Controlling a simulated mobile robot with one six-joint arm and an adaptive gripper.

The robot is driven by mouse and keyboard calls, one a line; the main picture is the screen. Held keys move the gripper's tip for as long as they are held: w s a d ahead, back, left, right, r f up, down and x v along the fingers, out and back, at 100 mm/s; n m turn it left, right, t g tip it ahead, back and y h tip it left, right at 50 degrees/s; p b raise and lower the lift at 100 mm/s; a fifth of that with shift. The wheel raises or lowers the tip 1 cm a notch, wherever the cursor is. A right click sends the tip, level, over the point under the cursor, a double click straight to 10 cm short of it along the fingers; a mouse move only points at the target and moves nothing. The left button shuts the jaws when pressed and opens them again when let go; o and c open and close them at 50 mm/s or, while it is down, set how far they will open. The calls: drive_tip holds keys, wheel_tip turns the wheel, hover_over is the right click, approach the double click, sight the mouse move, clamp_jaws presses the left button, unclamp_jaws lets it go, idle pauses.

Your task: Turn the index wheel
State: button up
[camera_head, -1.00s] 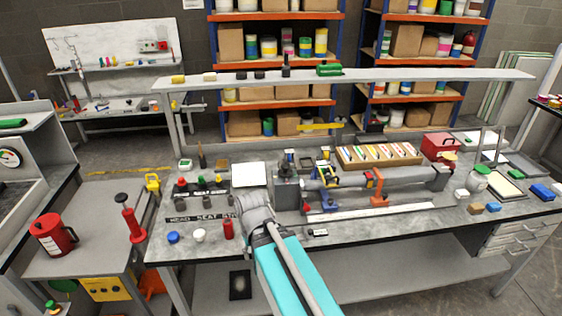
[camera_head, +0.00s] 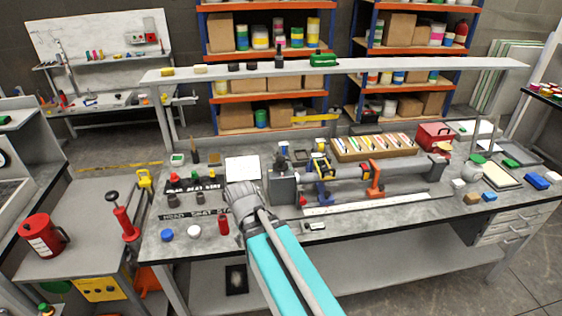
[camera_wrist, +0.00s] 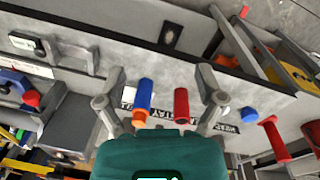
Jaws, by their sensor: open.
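I cannot pick out the index wheel for certain. A grey clamp block (camera_head: 283,190) on the bench holds one end of a long grey tube (camera_head: 345,172), with blue and orange supports beneath the tube. My gripper (camera_wrist: 160,100) is open, its two fingers spread in the wrist view. A blue-and-orange cylinder (camera_wrist: 142,102) and a red cylinder (camera_wrist: 181,105) show between the fingers; I cannot tell how far below they are. In the head view my arm's end is left of the clamp block, and the fingers are hidden there.
The red cylinder (camera_head: 223,225) stands near the bench's front edge, beside white and blue caps. A label strip (camera_head: 190,214) lies behind them. A pen tray (camera_head: 374,147) and red toolbox (camera_head: 433,134) stand at the back. A raised shelf (camera_head: 400,67) spans the bench.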

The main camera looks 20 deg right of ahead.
drive_tip(key=w+d+f+n+h+b, duration=0.2)
drive_tip(key=w+d+n+h+b, duration=0.15)
drive_tip(key=w+d, duration=0.2)
drive_tip(key=n+t+h+b, duration=0.2)
drive_tip(key=n+h+b, duration=0.7)
drive_tip(key=n+h, duration=0.55)
approach(277, 161)
drive_tip(key=a+y, duration=0.1)
drive_tip(key=a, duration=0.1)
drive_tip(key=shift+a+r+n, duration=0.1)
drive_tip(key=shift+r+n, duration=0.2)
drive_tip(key=shift+r, duration=0.05)
drive_tip(key=shift+d, duration=0.2)
drive_tip(key=d, duration=0.4)
drive_tip(key=w+d, duration=0.1)
drive_tip(key=d, duration=0.8)
drive_tip(key=shift+w+d, duration=0.2)
drive_tip(key=shift+w, duration=0.1)
drive_tip(key=shift+c, duration=0.3)
